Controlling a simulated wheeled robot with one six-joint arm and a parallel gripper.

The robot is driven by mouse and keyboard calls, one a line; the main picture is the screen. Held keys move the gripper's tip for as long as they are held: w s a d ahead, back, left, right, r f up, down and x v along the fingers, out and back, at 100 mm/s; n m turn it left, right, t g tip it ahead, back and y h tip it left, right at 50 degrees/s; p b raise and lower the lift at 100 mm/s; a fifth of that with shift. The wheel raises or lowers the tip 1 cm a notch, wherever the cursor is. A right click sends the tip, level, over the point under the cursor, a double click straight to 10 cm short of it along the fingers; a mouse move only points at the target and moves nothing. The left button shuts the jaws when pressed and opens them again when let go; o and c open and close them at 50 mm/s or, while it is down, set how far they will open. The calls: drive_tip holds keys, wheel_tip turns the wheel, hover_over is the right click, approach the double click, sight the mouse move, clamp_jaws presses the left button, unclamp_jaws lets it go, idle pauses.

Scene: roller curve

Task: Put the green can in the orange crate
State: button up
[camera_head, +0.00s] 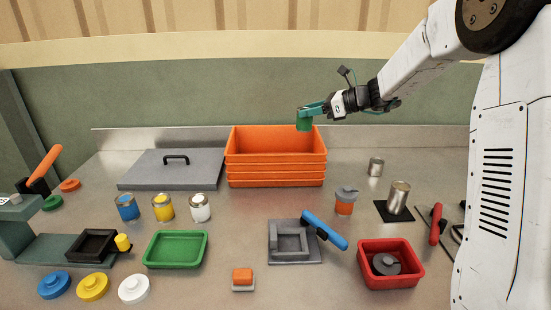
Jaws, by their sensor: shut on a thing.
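The green can (304,124) hangs upright at the tips of my gripper (306,112), which is shut on it. The teal fingers reach in from the right and cover the can's upper part. The orange crate (275,175) stands at the back middle of the bench, with its open top facing up.
A silver can (376,167) and an orange-and-grey jar (345,203) stand right of the crate. A green tray (176,264) and red bin (412,282) lie nearer.

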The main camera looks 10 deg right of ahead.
sight(310, 127)
wheel_tip(310, 127, down, 6)
drive_tip(key=shift+w+r, duration=0.15)
drive_tip(key=shift+r, duration=0.05)
drive_tip(key=shift+f, duration=2.1)
drive_tip(key=shift+f, duration=0.15)
drive_tip(key=shift+f, duration=0.5)
drive_tip(key=o, duration=1.1)
drive_tip(key=shift+c, duration=0.2)
